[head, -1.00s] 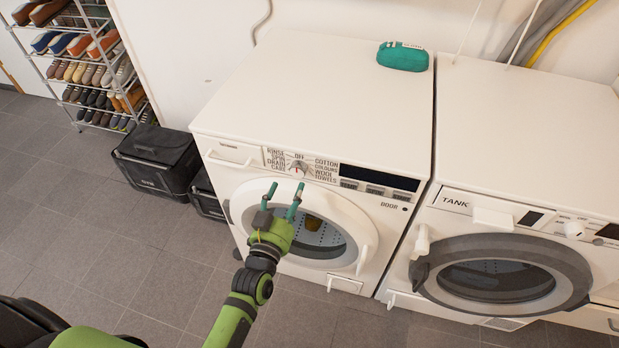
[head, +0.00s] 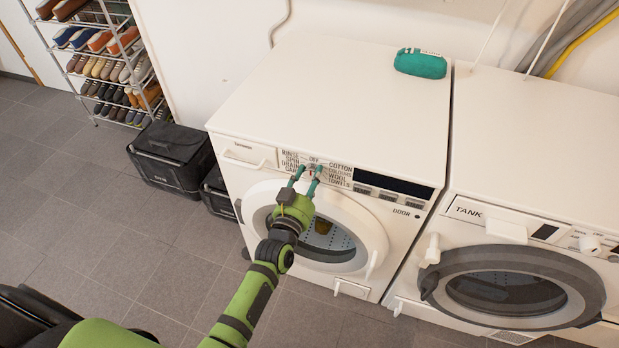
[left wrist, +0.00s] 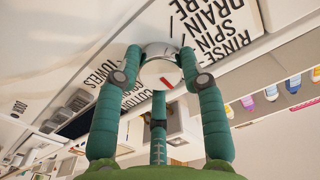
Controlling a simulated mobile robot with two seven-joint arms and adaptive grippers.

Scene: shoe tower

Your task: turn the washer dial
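The washer dial is a round silver knob with a red mark, on the front panel of the left white washer (head: 330,95). In the left wrist view the dial (left wrist: 160,70) sits between the teal fingertips of my left gripper (left wrist: 160,52). One finger is on each side of it, and a third finger is below. In the head view my left gripper (head: 308,169) is at the dial, its fingers apart and partly covering it. The fingers look open around the dial; whether they touch it is hard to tell. My right gripper is not in view.
The washer's round door (head: 377,243) is below the dial, under my arm. A second machine marked TANK (head: 540,150) stands close on the right. A teal pouch (head: 420,64) lies on the washer top. Black bins (head: 165,170) and a shoe rack (head: 135,70) are at left.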

